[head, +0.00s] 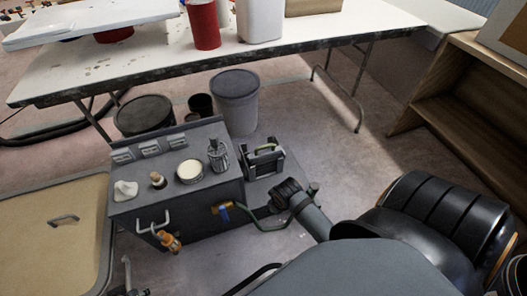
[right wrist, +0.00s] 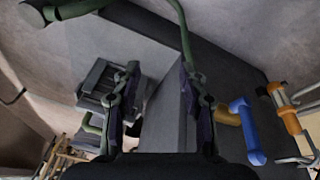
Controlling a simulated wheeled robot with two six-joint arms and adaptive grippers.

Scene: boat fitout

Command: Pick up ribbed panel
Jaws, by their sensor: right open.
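The ribbed panel appears to be the dark grey block with parallel ribs (right wrist: 100,88) in the right wrist view, left of centre. In the head view it seems to match the dark framed unit with a pale handle (head: 263,160), right of the grey cabinet; its ribs are not clear there. My right gripper (right wrist: 156,80) is open and empty, its left finger overlapping the block's right edge in the picture. I cannot tell whether they touch. In the head view this gripper (head: 288,190) is just below and right of the unit. My left gripper is not recognisable.
The grey cabinet (head: 175,213) carries a white tin (head: 189,172) and a metal can (head: 218,155). An orange-handled tool (head: 168,241) hangs in front. A greenish curved bar (head: 265,223) runs beside my right gripper. Buckets (head: 236,100) stand behind, under a white table (head: 290,40).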

